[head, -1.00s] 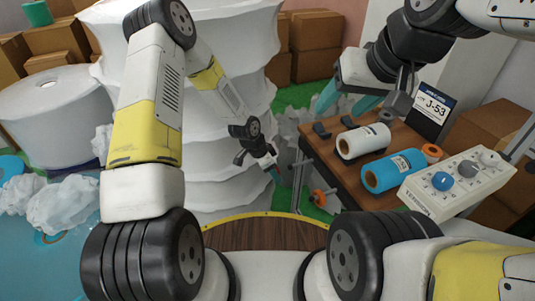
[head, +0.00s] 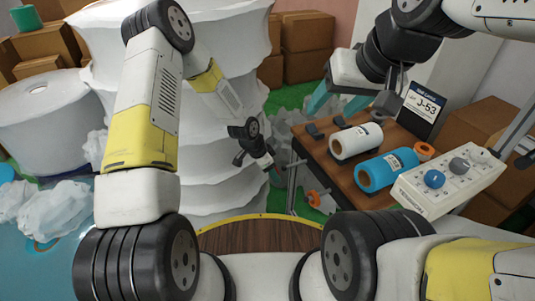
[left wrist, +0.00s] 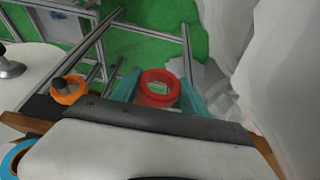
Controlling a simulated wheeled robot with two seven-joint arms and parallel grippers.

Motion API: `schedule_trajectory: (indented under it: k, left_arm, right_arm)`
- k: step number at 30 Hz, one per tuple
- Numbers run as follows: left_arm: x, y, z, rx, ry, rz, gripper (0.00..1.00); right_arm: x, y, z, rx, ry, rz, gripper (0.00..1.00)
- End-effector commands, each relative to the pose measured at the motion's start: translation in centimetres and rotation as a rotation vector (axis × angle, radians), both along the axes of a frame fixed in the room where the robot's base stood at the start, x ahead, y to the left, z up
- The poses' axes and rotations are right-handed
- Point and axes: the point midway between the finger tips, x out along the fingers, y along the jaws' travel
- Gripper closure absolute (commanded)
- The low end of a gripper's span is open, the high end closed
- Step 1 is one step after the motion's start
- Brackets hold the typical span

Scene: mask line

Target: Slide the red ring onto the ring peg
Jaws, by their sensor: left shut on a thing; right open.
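The red ring (left wrist: 160,90) shows in the left wrist view between the two teal fingers of my left gripper (left wrist: 158,84), which is shut on it. The ring is held in the air above the green floor and metal frame. In the head view my left gripper (head: 272,172) hangs beside the white rolls, and the ring cannot be made out there. A grey peg-like post with an orange ring around it (left wrist: 68,90) shows left of the red ring, apart from it; it also seems to show in the head view (head: 315,198). My right gripper (head: 335,106) is open over the table's far edge.
The wooden table (head: 342,177) holds a white roll (head: 355,140), a blue roll (head: 387,171), an orange roll (head: 424,151) and a J-53 sign (head: 424,106). A control box with knobs (head: 448,182) stands at right. Large stacked white rolls (head: 215,190) rise behind my left arm.

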Motion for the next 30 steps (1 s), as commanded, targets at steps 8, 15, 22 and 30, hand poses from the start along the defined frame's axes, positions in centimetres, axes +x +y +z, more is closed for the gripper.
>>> schedule_trajectory:
  k: [8,15,22,30]
  left_arm:
    - [0.5,-1.4,0.0,-0.001,-0.001,-0.001,0.87]
    - [1.0,-2.4,0.0,-0.001,0.0,0.0,0.87]
    - [1.3,-3.3,0.0,0.0,0.0,-0.001,0.87]
    - [1.4,-3.4,0.0,0.0,0.0,0.0,0.87]
  right_arm:
    - [0.0,0.0,0.0,0.0,0.0,0.0,0.41]
    - [0.0,0.0,0.0,0.0,0.0,0.0,0.41]
    - [0.0,0.0,0.0,0.0,0.0,0.0,0.41]
    - [0.0,0.0,0.0,0.0,0.0,0.0,0.41]
